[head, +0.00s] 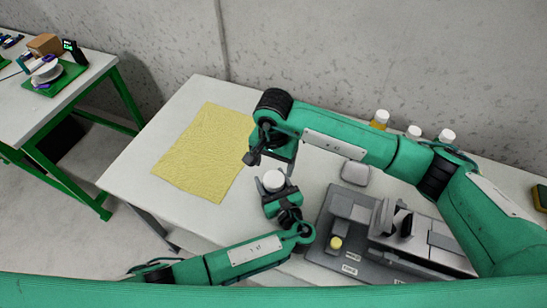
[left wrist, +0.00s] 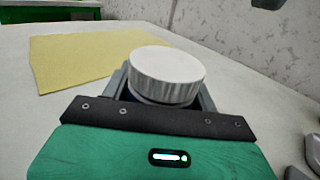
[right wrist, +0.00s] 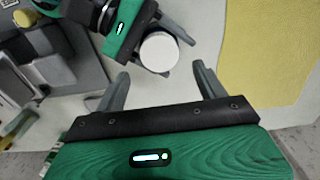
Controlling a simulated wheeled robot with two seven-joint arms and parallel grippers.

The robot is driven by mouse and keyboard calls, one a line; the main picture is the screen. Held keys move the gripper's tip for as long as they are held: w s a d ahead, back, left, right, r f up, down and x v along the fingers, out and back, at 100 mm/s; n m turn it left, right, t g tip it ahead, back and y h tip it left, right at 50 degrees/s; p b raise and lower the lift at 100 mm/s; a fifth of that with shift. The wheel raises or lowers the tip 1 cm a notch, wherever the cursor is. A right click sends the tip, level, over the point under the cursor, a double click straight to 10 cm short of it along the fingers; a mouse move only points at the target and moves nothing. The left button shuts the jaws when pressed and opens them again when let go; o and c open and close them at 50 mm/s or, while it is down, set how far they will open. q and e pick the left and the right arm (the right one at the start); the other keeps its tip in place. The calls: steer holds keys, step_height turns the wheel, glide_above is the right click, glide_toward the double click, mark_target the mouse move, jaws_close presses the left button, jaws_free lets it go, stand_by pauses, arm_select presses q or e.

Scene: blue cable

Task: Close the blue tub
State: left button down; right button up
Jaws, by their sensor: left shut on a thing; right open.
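The tub is a small round container with a wide white ribbed lid (left wrist: 167,75) on top; only a sliver of dark blue body shows beneath it in the left wrist view. In the head view its white top (head: 274,180) is near the table's middle. My left gripper (head: 273,190) is shut around the tub's body, below the lid. Whether the lid is fully tight cannot be told. My right gripper (right wrist: 163,82) is open and empty, its fingers apart, with the white lid (right wrist: 159,52) just beyond the fingertips. In the head view, the right arm hangs just behind the tub.
A yellow mat (head: 205,150) lies left on the white table (head: 135,165). A grey device (head: 400,235) with a yellow knob (head: 335,243) stands right. A grey rounded object (head: 355,173) and white-capped bottles (head: 446,136) are behind. A second table (head: 20,95) stands far left.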

mark_target(274, 178)
step_height(274, 178, down, 6)
steer(key=shift+r, duration=0.1)
stand_by(0.4)
steer(key=c, duration=1)
steer(key=o, duration=1.1)
steer(key=shift+c, duration=0.2)
steer(key=shift+r, duration=2.25)
steer(key=shift+o, duration=0.3)
